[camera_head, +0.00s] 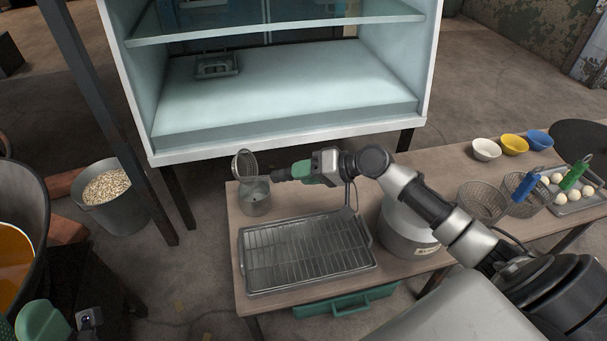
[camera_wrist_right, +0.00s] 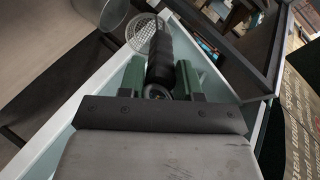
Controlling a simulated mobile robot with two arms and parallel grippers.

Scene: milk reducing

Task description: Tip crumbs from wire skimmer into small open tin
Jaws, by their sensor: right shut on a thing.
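My right gripper (camera_head: 297,172) is shut on the dark handle of the wire skimmer (camera_head: 244,164). The skimmer's round mesh head is tilted steeply, close to on edge, at the rim of the small open tin (camera_head: 256,203). I cannot tell whether it touches the tin. The tin stands upright at the table's back left corner. In the right wrist view the handle runs between the green fingers (camera_wrist_right: 161,85), with the mesh head (camera_wrist_right: 146,32) beyond and the tin (camera_wrist_right: 100,10) beside it. Crumbs are too small to make out.
A wire rack on a tray (camera_head: 305,252) lies in front of the tin. A large metal pot (camera_head: 405,232) stands right of it. A glass-shelved cabinet (camera_head: 285,95) rises behind the table. Bowls and wire baskets (camera_head: 482,202) are at the right.

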